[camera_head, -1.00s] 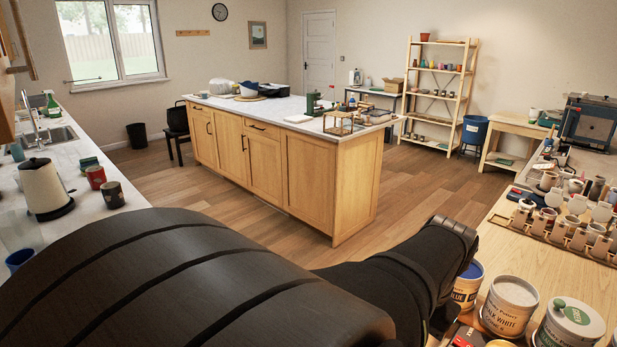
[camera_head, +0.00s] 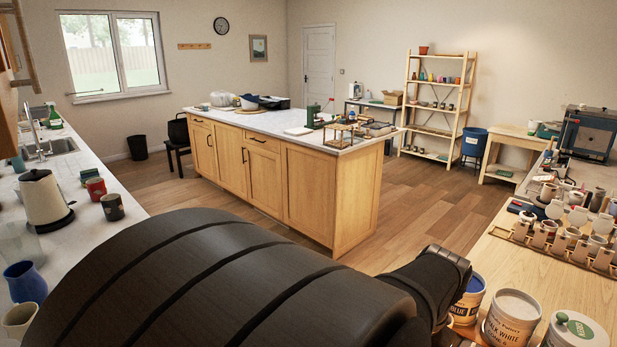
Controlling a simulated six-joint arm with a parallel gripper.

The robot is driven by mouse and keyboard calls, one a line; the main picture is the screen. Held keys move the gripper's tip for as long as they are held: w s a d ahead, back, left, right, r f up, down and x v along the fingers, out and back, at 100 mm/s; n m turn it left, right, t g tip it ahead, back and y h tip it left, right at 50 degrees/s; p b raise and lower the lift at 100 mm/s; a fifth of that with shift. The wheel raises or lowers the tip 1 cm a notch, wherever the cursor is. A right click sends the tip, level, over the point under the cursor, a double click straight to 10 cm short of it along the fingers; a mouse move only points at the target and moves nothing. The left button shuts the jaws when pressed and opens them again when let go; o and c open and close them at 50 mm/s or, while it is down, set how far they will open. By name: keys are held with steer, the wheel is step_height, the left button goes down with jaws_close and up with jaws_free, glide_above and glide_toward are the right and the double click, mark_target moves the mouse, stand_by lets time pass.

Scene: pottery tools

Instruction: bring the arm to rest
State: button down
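My own arm fills the lower middle of the head view, a large dark ribbed link with a smaller dark joint reaching right. That joint sits beside the glaze tubs on the right worktop. My gripper is not visible in this view, so I cannot see whether it is open or holds anything.
A blue-labelled tub (camera_head: 467,300), a white glaze tub (camera_head: 512,318) and a lidded tub (camera_head: 575,332) stand near my arm. A wooden rack (camera_head: 560,245) of cups is behind them. The left counter holds a kettle (camera_head: 43,200) and a blue jug (camera_head: 25,283). Open floor (camera_head: 420,205) lies beyond.

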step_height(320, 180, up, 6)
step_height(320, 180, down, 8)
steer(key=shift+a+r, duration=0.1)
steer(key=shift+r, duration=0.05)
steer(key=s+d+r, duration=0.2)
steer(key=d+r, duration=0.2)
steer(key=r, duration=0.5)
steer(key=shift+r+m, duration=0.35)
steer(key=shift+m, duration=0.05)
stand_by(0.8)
